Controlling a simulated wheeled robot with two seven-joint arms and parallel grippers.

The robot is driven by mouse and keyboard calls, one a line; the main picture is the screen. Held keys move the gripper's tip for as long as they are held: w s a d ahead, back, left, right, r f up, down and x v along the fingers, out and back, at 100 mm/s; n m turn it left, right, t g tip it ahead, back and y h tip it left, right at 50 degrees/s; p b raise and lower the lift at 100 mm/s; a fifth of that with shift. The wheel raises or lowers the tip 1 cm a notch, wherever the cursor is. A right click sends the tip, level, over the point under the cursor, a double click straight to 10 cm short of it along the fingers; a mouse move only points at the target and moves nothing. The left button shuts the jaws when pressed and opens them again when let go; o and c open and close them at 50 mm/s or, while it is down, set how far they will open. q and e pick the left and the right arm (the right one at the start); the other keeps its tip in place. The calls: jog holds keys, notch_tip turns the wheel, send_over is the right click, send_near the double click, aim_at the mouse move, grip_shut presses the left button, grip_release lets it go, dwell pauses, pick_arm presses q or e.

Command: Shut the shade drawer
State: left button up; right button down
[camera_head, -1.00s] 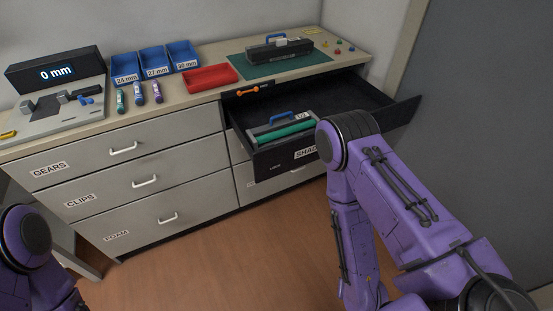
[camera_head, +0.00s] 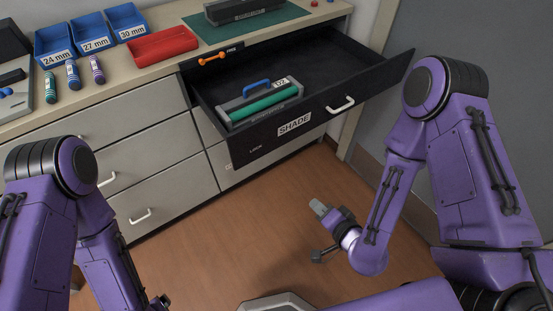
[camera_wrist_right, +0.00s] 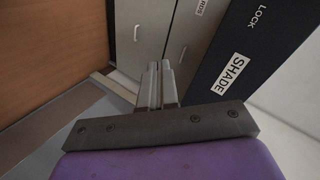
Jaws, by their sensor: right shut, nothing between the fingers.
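The SHADE drawer (camera_head: 268,141) is pulled out at the right of the cabinet, with a dark front and a white handle (camera_head: 340,105). Inside lies a grey cartridge with a green roller (camera_head: 265,101) and a blue handle. In the right wrist view the SHADE front (camera_wrist_right: 245,62) is at the right, beyond the fingers. My right gripper (camera_head: 319,208) is shut and empty, in front of and below the drawer front, apart from it. Its fingers (camera_wrist_right: 157,84) are together in the wrist view. My left arm shows at the left, but its fingertips are not clearly visible.
An orange-ended tool (camera_head: 212,58) sits on the drawer's back left, by a FREE label. The worktop holds blue bins (camera_head: 92,36), a red tray (camera_head: 162,45) and a dark cartridge on a green mat (camera_head: 203,27). Closed drawers (camera_head: 147,165) are at the left. The floor in front is clear.

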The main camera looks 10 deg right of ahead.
jog(key=w+a+r+m+t+y+b, duration=0.3)
jog(key=w+a+r+m+t, duration=0.15)
jog(key=r, duration=0.25)
jog(key=y+b, duration=0.1)
jog(key=b, duration=0.8)
send_near(266, 142)
jog(key=f, duration=0.1)
jog(key=shift+n, duration=0.45)
jog(key=x, duration=0.2)
jog(key=p+x, duration=0.1)
jog(key=x, duration=0.1)
jog(key=r+x, duration=0.1)
jog(key=shift+w+a, duration=0.25)
jog(key=shift+w, duration=0.1)
jog(key=shift+w+a, duration=0.2)
jog(key=shift+w, duration=0.3)
pick_arm(q)
notch_tip(266, 142, down, 13)
jog(key=shift+s, duration=0.1)
